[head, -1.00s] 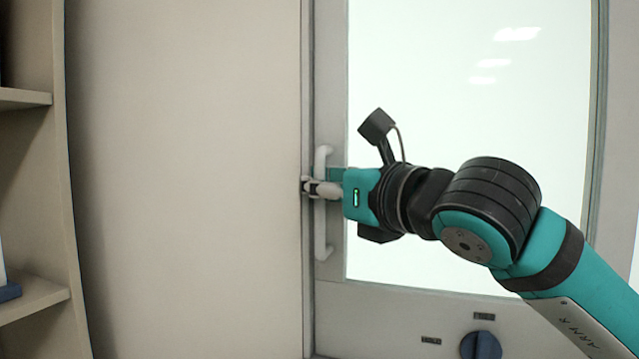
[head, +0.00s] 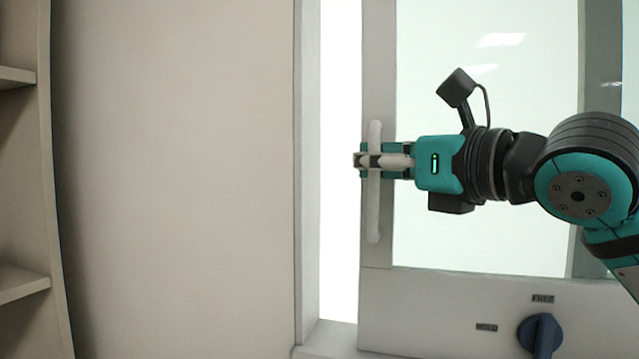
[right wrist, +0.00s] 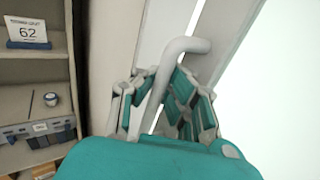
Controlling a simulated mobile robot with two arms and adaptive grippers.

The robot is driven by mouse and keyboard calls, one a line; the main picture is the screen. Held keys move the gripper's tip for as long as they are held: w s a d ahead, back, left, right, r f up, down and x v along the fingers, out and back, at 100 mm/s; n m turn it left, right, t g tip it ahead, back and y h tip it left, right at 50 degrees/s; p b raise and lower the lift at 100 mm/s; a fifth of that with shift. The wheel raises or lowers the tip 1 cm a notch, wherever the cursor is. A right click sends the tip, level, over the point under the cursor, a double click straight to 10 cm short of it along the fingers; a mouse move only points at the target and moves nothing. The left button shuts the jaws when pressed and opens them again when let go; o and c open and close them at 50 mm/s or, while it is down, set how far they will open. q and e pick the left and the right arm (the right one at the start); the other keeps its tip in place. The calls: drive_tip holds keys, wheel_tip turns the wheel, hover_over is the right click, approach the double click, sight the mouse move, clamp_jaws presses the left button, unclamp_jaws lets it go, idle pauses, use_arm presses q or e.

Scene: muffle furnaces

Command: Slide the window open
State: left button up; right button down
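The window is a sliding pane in a pale grey frame (head: 378,90), and it stands partly open, with a bright vertical gap (head: 340,200) along its left edge. A white vertical handle (head: 373,220) is on the left side of that frame. My right gripper (head: 362,161) is at the handle's upper half, reaching in from the right. In the right wrist view the handle (right wrist: 185,46) passes between the two spread fingers (right wrist: 165,105), which look open around it. Contact with the handle is hard to judge. My left gripper is not in view.
A beige wall panel (head: 180,180) and post (head: 308,180) stand left of the gap. Shelves (head: 20,285) are at the far left. A blue knob (head: 540,335) is below the pane.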

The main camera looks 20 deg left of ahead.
drive_tip(key=d+b, duration=0.2)
drive_tip(key=d, duration=1.5)
drive_tip(key=shift+s+d, duration=0.3)
drive_tip(key=shift+d, duration=0.1)
drive_tip(key=shift+f, duration=0.1)
drive_tip(key=c, duration=1.6)
unclamp_jaws()
drive_tip(key=shift+s+d, duration=0.1)
drive_tip(key=shift+s, duration=0.05)
drive_tip(key=v, duration=1.2)
